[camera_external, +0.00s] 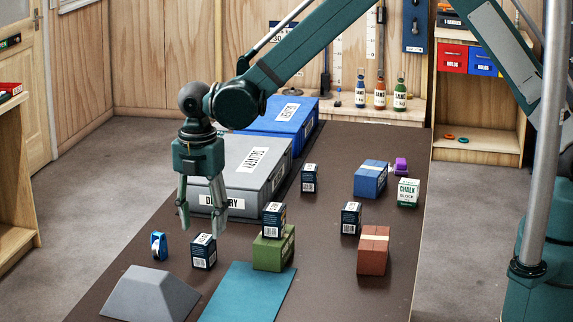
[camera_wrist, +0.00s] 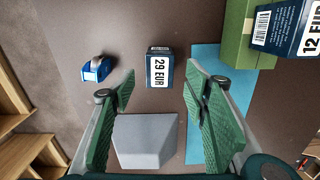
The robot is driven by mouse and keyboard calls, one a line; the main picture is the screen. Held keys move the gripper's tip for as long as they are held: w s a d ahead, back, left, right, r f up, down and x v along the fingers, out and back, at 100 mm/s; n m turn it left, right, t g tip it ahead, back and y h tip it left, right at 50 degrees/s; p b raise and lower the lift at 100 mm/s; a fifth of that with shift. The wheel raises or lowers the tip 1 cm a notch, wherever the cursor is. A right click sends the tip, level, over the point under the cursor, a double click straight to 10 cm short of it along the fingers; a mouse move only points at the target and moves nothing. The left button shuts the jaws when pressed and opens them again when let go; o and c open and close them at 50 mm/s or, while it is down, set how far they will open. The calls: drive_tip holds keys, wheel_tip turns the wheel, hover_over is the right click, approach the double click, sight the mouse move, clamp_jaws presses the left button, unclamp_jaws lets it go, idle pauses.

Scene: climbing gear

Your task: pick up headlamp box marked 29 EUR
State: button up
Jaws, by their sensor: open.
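The headlamp box marked 29 EUR (camera_wrist: 159,72) is a small dark blue box with a white label, its price legible in the wrist view. By its neighbours, it is the dark box (camera_external: 203,252) between the blue item and the green box in the external view. It stands upright on the dark table. My gripper (camera_external: 202,222) is open and empty, above this box with a gap. In the wrist view, the box lies beyond and roughly centred between my open green fingers (camera_wrist: 158,88).
A blue tape-like item (camera_external: 159,246) stands left of the box. A grey wedge (camera_external: 152,294) and teal mat (camera_external: 247,295) lie in front. Another box marked 12 EUR (camera_wrist: 308,30) sits on a green box (camera_external: 272,250). A grey delivery crate (camera_external: 232,205) stands behind.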

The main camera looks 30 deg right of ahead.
sight(203, 239)
drive_tip(key=shift+f, duration=2.6)
drive_tip(key=c, duration=1)
drive_tip(key=shift+r, duration=0.15)
drive_tip(key=shift+r, duration=4.9)
